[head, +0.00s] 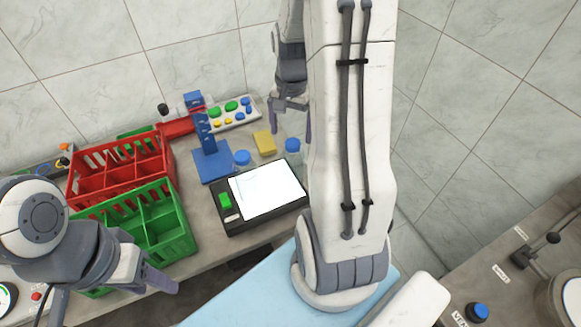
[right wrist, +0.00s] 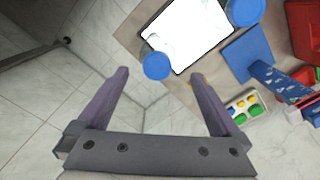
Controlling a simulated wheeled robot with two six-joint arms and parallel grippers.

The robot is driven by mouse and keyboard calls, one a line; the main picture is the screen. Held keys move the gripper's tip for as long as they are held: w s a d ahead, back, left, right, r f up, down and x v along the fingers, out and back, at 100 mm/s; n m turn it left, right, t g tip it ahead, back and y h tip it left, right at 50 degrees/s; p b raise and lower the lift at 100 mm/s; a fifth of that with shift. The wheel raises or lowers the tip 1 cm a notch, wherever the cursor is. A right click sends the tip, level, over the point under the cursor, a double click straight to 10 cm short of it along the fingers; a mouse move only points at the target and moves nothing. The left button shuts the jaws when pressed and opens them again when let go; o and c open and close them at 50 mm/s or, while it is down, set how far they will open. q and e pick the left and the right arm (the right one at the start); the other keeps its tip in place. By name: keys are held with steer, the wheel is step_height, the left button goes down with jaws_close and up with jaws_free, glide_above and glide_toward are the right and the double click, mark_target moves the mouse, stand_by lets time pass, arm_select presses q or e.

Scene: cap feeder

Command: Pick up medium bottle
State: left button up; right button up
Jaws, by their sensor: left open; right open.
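Two clear bottles with blue caps stand on the grey bench. One bottle (head: 292,145) is beside the arm at the tablet's far right corner; it also shows in the right wrist view (right wrist: 157,66). The other bottle (head: 242,158) is near the blue stand and also shows in the right wrist view (right wrist: 243,12). I cannot tell which is medium. My right gripper (head: 290,115) is open and empty; in the right wrist view (right wrist: 160,76) the first bottle's cap appears between its fingertips, apart from them. My left gripper (head: 150,262) is open and empty by the green crate.
A tablet (head: 265,190) lies in front of the bottles. A blue stand (head: 208,150), a yellow block (head: 264,142) and a tray of coloured caps (head: 232,113) are close by. Red (head: 85,190) and green (head: 190,245) crates fill the left. My right arm hides the bench's right end.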

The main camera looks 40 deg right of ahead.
mark_target(292, 142)
step_height(292, 142, down, 4)
steer(key=shift+f, duration=0.25)
steer(key=f+p, duration=0.1)
steer(key=f, duration=0.1)
steer(key=f+p, duration=0.1)
steer(key=f, duration=0.1)
steer(key=shift+s+d+f, duration=0.1)
steer(key=shift+s+f, duration=0.1)
steer(key=shift+f, duration=0.5)
steer(key=shift+w, duration=0.1)
jaws_close()
